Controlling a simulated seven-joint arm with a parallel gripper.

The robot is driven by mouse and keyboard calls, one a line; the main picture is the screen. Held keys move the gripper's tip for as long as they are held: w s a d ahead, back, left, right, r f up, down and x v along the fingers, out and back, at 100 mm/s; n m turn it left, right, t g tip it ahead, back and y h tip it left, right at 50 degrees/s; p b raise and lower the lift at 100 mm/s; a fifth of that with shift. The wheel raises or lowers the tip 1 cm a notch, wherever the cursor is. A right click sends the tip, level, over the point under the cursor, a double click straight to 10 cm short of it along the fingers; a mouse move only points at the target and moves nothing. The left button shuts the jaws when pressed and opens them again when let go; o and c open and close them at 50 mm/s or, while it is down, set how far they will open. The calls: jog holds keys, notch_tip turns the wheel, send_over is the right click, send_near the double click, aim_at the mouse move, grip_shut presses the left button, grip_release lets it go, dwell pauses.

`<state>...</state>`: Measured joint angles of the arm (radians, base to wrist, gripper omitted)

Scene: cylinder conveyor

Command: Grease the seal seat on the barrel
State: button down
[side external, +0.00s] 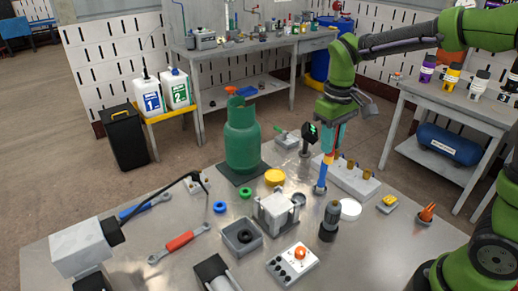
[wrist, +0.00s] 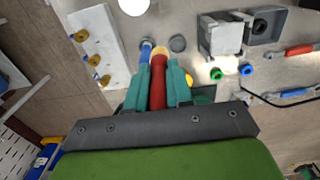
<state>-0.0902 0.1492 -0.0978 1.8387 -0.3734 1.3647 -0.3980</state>
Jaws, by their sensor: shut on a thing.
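My gripper (side external: 329,132) points down over the steel table with its teal fingers shut on a red-handled tool, which also shows between the fingers in the wrist view (wrist: 158,88). The tool has a tan tip (wrist: 160,56). A slim blue upright piece (side external: 322,175) shows just below the tool; I cannot tell whether they touch. A grey block-like fixture (side external: 275,213) stands left of the gripper, and a dark upright cylinder (side external: 330,222) stands nearer the camera. I cannot tell which part is the barrel, and no seal seat is clear.
A white block with brass pegs (side external: 350,180) is close on the right. A green gas cylinder (side external: 242,140) stands behind. A yellow disc (side external: 274,177), blue ring (side external: 220,207), green ring (side external: 246,193), white disc (side external: 350,209), control box (side external: 291,265) and red-handled wrench (side external: 180,241) surround the fixture.

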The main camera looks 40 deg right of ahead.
jog(key=shift+a, duration=0.1)
jog(key=w+a, duration=0.1)
jog(key=a, duration=1.2)
jog(key=shift+w+d+f, duration=0.1)
jog(key=shift+f, duration=3.55)
jog(key=shift+w+f, duration=0.25)
jog(key=shift+f, duration=0.55)
jog(key=shift+w, duration=1.85)
jog(key=s, duration=0.4)
notch_tip(320, 180, up, 8)
